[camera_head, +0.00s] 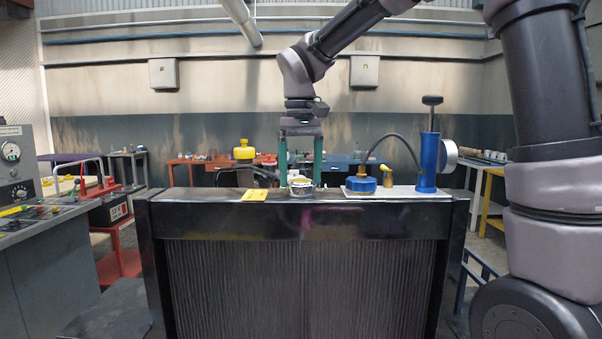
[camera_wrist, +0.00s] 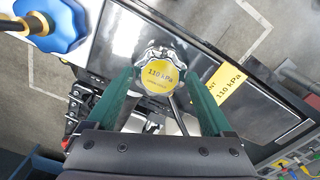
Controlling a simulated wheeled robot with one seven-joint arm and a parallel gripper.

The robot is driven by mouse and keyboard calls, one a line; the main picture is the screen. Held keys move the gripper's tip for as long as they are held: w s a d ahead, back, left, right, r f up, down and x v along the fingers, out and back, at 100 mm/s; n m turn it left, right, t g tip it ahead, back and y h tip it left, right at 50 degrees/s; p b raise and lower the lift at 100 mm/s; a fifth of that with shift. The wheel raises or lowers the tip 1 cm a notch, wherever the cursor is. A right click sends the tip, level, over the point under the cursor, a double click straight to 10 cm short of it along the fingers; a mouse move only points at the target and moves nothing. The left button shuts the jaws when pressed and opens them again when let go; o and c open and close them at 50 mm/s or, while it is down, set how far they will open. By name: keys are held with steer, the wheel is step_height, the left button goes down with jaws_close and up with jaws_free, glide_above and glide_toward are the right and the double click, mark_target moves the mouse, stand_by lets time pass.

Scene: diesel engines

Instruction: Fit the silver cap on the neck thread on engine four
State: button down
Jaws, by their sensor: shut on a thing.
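The silver cap (camera_head: 301,188) has a scalloped metal rim. Its round yellow label, reading 110 kPa, shows in the wrist view (camera_wrist: 158,75). My gripper (camera_head: 300,180) points down, with its two green fingers on either side of the cap, shut on it. The cap is at the top of the black radiator (camera_head: 300,222), near the middle of its upper edge. The neck thread is hidden under the cap, so I cannot tell whether the cap is seated or just above it. No engine number is readable.
A yellow tag (camera_head: 255,195) marked 110 kPa lies left of the cap. To the right, a blue cap-like fitting (camera_head: 361,185) and a blue hand pump (camera_head: 428,160) with hose and gauge stand on a pale plate. A yellow-topped item (camera_head: 243,150) stands behind, at left.

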mark_target(301, 180)
steer(key=m, duration=0.5)
steer(key=shift+f, duration=0.1)
jaws_free()
steer(key=shift+m, duration=0.6)
steer(key=shift+r, duration=3.55)
steer(key=s+d+f+m+t+y, duration=0.1)
steer(key=s+d+t, duration=0.2)
steer(key=s+d, duration=0.3)
steer(key=s+d+f+m+t+y, duration=0.1)
steer(key=s+d+t, duration=0.3)
steer(key=d, duration=1.2)
steer(key=shift+s+d+f, duration=0.4)
steer(key=shift+s+f, duration=0.15)
steer(key=shift+s, duration=0.55)
